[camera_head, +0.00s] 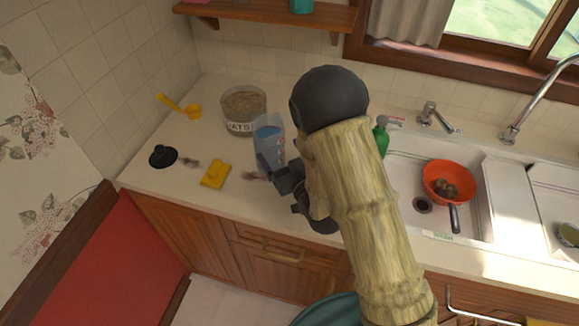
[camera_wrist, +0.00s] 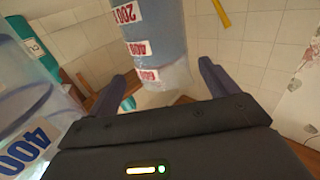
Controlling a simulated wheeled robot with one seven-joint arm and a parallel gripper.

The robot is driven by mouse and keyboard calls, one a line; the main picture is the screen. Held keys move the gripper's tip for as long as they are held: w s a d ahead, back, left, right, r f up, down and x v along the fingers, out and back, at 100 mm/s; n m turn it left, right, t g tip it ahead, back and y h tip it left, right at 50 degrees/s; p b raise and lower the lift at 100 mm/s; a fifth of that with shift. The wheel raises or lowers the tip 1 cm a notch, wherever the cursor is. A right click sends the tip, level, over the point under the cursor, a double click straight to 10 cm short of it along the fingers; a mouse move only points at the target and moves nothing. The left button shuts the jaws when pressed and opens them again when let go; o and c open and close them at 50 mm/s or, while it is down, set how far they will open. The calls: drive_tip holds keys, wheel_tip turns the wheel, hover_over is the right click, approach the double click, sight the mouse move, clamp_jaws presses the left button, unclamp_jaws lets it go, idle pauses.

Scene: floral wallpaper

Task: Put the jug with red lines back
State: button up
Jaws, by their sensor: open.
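A clear jug with bluish contents or tint (camera_head: 268,142) stands upright on the counter, left of my arm in the head view. In the wrist view, the jug with red lines (camera_wrist: 157,42) shows red marks reading 200, 400 and 600. My gripper (camera_wrist: 166,82) is open, with its fingers apart and the red-marked jug in front of the gap. Whether it touches the jug cannot be told. A second clear jug with blue figures (camera_wrist: 25,140) is close at the left of the wrist view. In the head view, my gripper (camera_head: 284,180) is beside the jug's lower part.
An oats jar (camera_head: 243,110), a yellow sponge (camera_head: 215,174), a yellow utensil (camera_head: 180,105) and a black item (camera_head: 162,156) are on the counter. A green bottle (camera_head: 382,138) stands behind my arm. An orange pan (camera_head: 447,183) is in the sink. A shelf (camera_head: 260,16) hangs above.

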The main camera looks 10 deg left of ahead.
drive_tip(key=v, duration=0.4)
idle(0.8)
